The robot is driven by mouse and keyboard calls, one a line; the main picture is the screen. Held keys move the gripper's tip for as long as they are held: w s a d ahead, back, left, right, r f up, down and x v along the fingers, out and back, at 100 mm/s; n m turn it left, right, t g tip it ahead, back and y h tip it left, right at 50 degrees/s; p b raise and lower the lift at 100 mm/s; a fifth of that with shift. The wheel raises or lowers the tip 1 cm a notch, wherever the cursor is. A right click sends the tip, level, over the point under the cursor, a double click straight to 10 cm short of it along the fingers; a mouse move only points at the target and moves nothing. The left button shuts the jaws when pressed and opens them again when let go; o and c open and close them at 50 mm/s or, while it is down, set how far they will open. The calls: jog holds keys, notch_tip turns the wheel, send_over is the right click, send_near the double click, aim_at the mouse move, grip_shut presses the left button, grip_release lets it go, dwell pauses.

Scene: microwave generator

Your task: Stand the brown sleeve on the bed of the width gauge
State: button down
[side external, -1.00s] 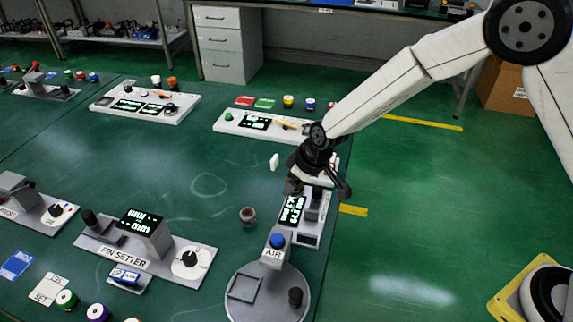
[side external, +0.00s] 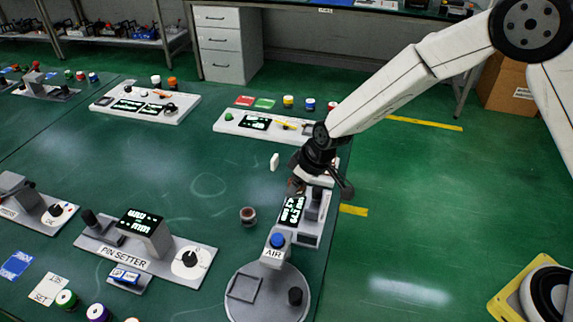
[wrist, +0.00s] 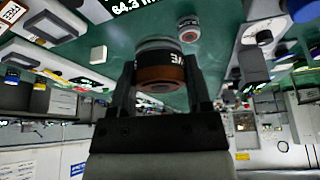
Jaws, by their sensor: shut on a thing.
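The brown sleeve (wrist: 160,78), brown with a dark lettered band, is held between the two fingers of my gripper (wrist: 160,85) in the wrist view. In the side view my gripper (side external: 299,184) is over the back end of the width gauge (side external: 308,240), and only a sliver of brown shows there. The gauge has a grey base and a lit display (side external: 292,210). Part of the display shows at the top of the wrist view (wrist: 132,5), reading about 64.3. The gauge's bed is mostly hidden by my gripper, so I cannot tell whether the sleeve touches it.
A small brown and grey ring-like piece (side external: 248,216) stands left of the gauge. A round AIR station (side external: 268,295) is in front of it. A small white block (side external: 274,162) lies behind and left. The table's right edge is close by. Open table lies to the left.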

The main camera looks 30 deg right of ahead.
aim_at(304, 195)
jog(key=shift+s+d+f+n+g+y, duration=0.15)
jog(key=shift+s+d+n+y, duration=0.2)
jog(key=shift+s+n, duration=0.4)
jog(key=shift+s+d+r+n+g+y, duration=0.15)
jog(key=shift+s+d+n, duration=0.3)
jog(key=shift+s+n, duration=0.25)
jog(key=s+d+r+n+g, duration=0.1)
jog(key=s+d+n+g, duration=0.15)
jog(key=s+n, duration=0.5)
jog(key=s+d+r+n+g, duration=0.1)
jog(key=s+d+n+g, duration=0.1)
jog(key=s+n+g, duration=0.4)
jog(key=w+a+f, duration=0.1)
jog(key=w+f, duration=0.2)
jog(key=w+a+f+n+t, duration=0.1)
jog(key=w+f, duration=0.1)
jog(key=w, duration=0.2)
jog(key=w+a+f+n+t, duration=0.1)
jog(key=w+a+f, duration=0.1)
jog(key=w+f, duration=0.1)
jog(key=shift+w+f+t, duration=0.25)
jog(key=shift+w+f, duration=0.05)
jog(key=shift+w, duration=0.2)
jog(key=shift+w+a+f, duration=0.15)
jog(key=shift+w+f, duration=0.35)
jog(key=shift+f, duration=0.1)
